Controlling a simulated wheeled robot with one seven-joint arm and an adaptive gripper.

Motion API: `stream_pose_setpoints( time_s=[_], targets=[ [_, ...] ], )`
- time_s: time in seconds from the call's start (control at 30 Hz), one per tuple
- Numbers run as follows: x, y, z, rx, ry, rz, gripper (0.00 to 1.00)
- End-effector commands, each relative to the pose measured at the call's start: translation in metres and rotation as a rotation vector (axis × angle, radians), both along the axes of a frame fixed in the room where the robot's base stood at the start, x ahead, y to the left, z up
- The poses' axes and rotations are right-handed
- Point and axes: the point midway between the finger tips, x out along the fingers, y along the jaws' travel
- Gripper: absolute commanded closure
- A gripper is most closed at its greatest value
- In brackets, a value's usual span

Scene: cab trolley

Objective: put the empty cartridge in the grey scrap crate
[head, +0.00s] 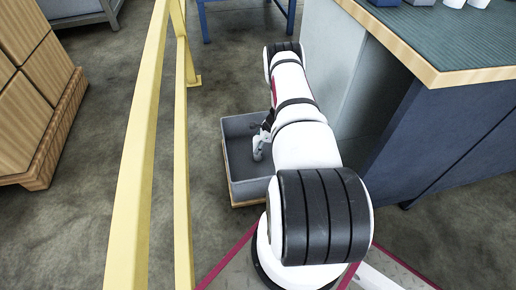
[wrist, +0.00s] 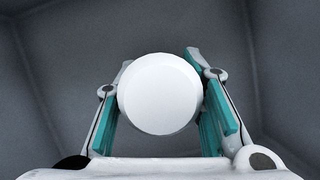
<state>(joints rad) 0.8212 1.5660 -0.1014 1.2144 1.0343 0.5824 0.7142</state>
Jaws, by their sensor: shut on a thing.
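The white cartridge (wrist: 160,94) shows end-on as a round white face between the teal finger pads of my gripper (wrist: 160,100) in the wrist view. My gripper is shut on it. In the head view the white cartridge (head: 258,148) is small and partly hidden by my gripper (head: 262,138). The grey scrap crate (head: 228,165) stands on the floor below and around them in the picture. The wrist view shows grey crate walls (wrist: 50,60) around the gripper. Whether the cartridge touches the crate floor cannot be told. My arm hides the crate's right part.
A yellow railing (head: 150,130) stands left of the crate. A blue-grey cabinet with a green-topped counter (head: 460,45) is close on the right, with white cups (head: 453,3) on top. Stacked boxes on a pallet (head: 40,170) stand at far left.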

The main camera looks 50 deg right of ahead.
Motion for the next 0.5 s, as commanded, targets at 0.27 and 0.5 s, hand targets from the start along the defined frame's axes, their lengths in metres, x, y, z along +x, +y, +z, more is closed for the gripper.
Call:
stream_pose_setpoints(
  time_s=[0.27,0.5],
  targets=[
    [0.0011,-0.0007,0.0001,-0.001,-0.002,0.000,1.00],
    [0.0008,-0.0006,-0.0019,-0.001,-0.001,0.000,0.44]
  ],
)
